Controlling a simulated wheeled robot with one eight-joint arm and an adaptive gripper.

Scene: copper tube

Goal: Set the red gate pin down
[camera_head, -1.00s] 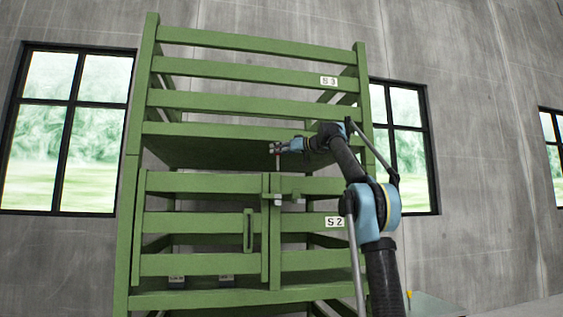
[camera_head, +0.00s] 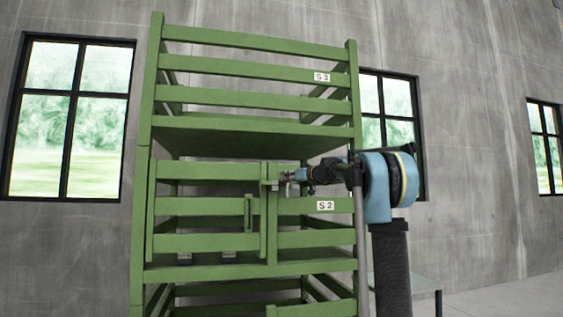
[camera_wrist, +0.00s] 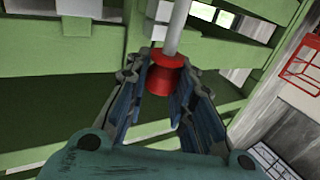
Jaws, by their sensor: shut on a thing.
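The red gate pin shows in the wrist view: its red flanged head (camera_wrist: 165,80) is between my gripper's fingers, and its pale grey shaft (camera_wrist: 177,25) runs away toward the rack. My gripper (camera_wrist: 163,88) is shut on the red head. In the head view my gripper (camera_head: 284,177) is at the gate's latch edge, by the small grey latch block (camera_head: 270,184) on the green rack. The pin is too small to make out there. Whether the shaft sits in the latch or is only beside it, I cannot tell.
The green slatted gate (camera_head: 205,206) stands at the S2 level and looks closed. A green shelf board (camera_head: 235,136) lies just above my gripper. Two small dark items (camera_head: 229,257) sit on the shelf behind.

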